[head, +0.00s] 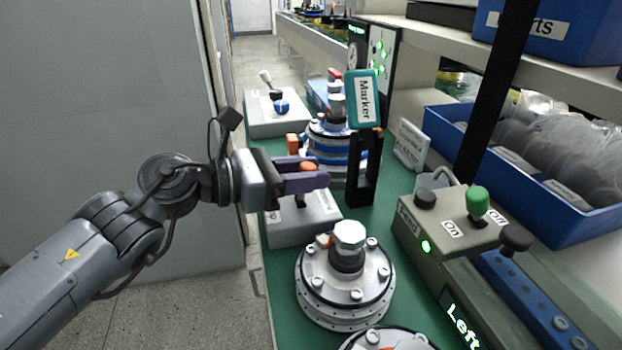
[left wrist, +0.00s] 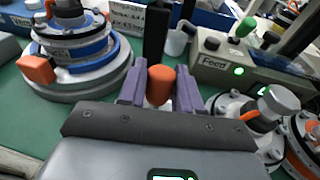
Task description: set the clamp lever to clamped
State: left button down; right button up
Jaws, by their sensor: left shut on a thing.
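The clamp lever shows as an orange knob (head: 308,166) above a grey box (head: 305,228) with white labels on its top, partly hidden by the gripper. My left gripper (head: 312,178), with purple fingers, reaches over this box from the left. It is shut on the orange knob. In the left wrist view, the knob (left wrist: 160,86) stands between the two purple fingers (left wrist: 160,97). The lever's shaft and most of the label text are hidden, so I cannot read its setting. My right gripper is not in view.
A silver hub motor (head: 345,275) stands in front of the box, and a blue-banded one (head: 338,150) behind it. A black post with a teal Marker sign (head: 364,98) stands close to the fingertips. A control box with a green knob (head: 477,203) is at right.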

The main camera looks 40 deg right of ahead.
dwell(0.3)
pick_arm(q)
jog(key=c, duration=0.9)
grip_release()
jog(key=shift+w+a+r+p, duration=0.2)
jog(key=shift+a+p, duration=0.15)
jog(key=shift+a, duration=0.15)
jog(key=shift+f+p+v, duration=0.15)
jog(key=shift+p+v, duration=0.75)
jog(key=shift+v, duration=1.55)
jog(key=shift+f+p+v, duration=0.1)
jog(key=shift+p+v, duration=0.8)
jog(key=shift+v, duration=1.5)
jog(key=shift+r, duration=0.1)
